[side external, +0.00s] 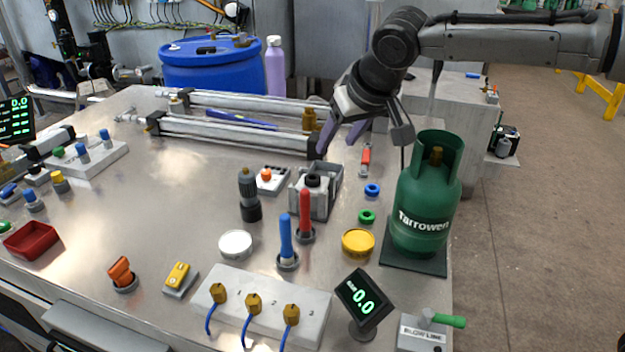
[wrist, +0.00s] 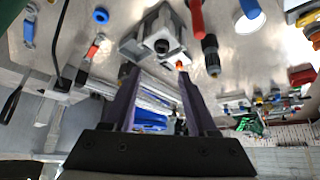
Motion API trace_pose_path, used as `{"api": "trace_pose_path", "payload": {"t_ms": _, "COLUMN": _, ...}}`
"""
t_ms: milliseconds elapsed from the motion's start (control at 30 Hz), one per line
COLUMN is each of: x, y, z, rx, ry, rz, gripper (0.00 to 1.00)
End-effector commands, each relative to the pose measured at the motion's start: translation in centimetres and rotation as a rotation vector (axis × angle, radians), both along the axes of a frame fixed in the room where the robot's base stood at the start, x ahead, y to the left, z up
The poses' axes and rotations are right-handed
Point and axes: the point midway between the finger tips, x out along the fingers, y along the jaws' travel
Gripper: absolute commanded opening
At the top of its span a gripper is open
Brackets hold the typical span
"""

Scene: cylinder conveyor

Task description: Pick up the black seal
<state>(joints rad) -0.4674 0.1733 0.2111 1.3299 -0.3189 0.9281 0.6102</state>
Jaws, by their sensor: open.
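The black seal (side external: 313,180) is a small dark ring on top of a grey block-shaped fixture (side external: 326,203) near the middle of the metal table. In the wrist view the black seal (wrist: 161,46) shows as a dark round spot on the fixture, just beyond the fingertips. My gripper (side external: 335,149) is above the fixture, tilted, with its two purple fingers apart and nothing between them. In the wrist view my gripper (wrist: 157,74) also shows open and empty. The fingers appear clear of the seal.
A blue ring (side external: 372,190) and a green ring (side external: 367,216) lie right of the fixture. A red-handled rod (side external: 305,212) and a blue-handled rod (side external: 286,238) stand in front. A green gas cylinder (side external: 425,210) stands close on the right. Long metal cylinders (side external: 235,133) lie behind.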

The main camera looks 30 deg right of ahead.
Motion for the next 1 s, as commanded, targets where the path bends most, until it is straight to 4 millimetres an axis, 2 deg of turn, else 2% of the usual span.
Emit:
{"api": "trace_pose_path", "payload": {"t_ms": 100, "x": 0.2, "y": 0.8, "z": -1.1, "rx": -0.004, "ry": 0.009, "rz": 0.016, "gripper": 0.58}}
{"api": "trace_pose_path", "payload": {"t_ms": 500, "x": 3.9, "y": 0.7, "z": -6.7, "rx": -0.004, "ry": 0.008, "rz": 0.014, "gripper": 0.58}}
{"api": "trace_pose_path", "payload": {"t_ms": 767, "x": 4.9, "y": 0.6, "z": -8.1, "rx": -0.003, "ry": 0.007, "rz": 0.014, "gripper": 0.58}}
{"api": "trace_pose_path", "payload": {"t_ms": 1000, "x": 7.1, "y": 0.3, "z": -10.7, "rx": -0.004, "ry": 0.009, "rz": 0.013, "gripper": 0.58}}
